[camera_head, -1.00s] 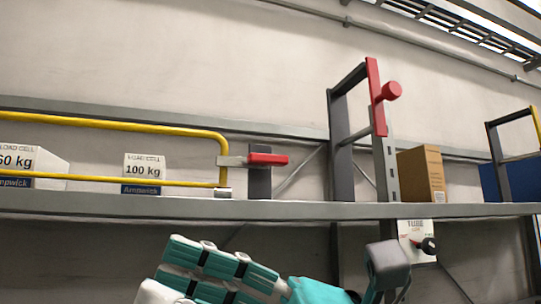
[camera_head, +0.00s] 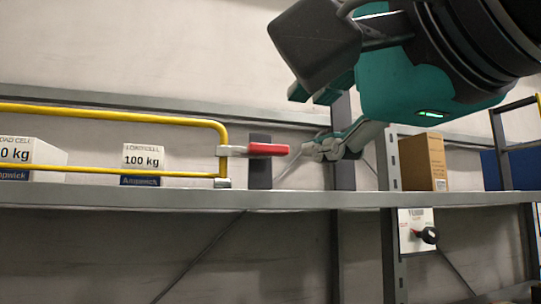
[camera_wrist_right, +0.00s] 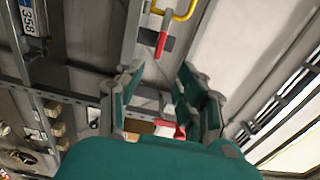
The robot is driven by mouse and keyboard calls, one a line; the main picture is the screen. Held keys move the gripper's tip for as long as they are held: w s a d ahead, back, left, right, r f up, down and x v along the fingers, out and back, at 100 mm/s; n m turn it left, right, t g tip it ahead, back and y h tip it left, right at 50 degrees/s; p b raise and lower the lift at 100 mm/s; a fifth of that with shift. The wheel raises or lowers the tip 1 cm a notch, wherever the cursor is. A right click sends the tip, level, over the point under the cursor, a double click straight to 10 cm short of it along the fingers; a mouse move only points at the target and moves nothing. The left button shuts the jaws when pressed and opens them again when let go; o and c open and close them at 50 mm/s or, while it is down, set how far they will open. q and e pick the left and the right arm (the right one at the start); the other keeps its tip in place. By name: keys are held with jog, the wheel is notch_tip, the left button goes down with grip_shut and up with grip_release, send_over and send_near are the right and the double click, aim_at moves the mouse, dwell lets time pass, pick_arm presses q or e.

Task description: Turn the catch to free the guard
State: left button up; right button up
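The yellow guard (camera_head: 110,117) is a rail across the front of the shelf at left in the head view. At its right end is the catch, with a red handle (camera_head: 268,149) pointing right, level, in front of a dark post (camera_head: 259,172). My right gripper (camera_head: 318,150) is just right of the handle's tip, apparently apart from it. In the right wrist view, the open gripper (camera_wrist_right: 160,75) has nothing clasped at its fingertips; the red handle (camera_wrist_right: 161,44) lies beyond them, with the guard (camera_wrist_right: 185,13) behind. My left gripper is out of view.
Load cell boxes (camera_head: 143,158) stand behind the guard. A cardboard box (camera_head: 424,162) stands at right on the shelf (camera_head: 130,197). A panel with a black knob (camera_head: 428,235) hangs below. A red part (camera_wrist_right: 172,130) shows between the finger bases in the wrist view.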

aim_at(270, 149)
jog(key=p+x, duration=0.6)
jog(key=x, duration=0.7)
jog(key=shift+w+a, duration=0.15)
jog(key=shift+w, duration=0.2)
jog(key=shift+f, duration=0.1)
jog(key=shift+s, duration=0.1)
jog(key=shift+c, duration=0.2)
grip_shut()
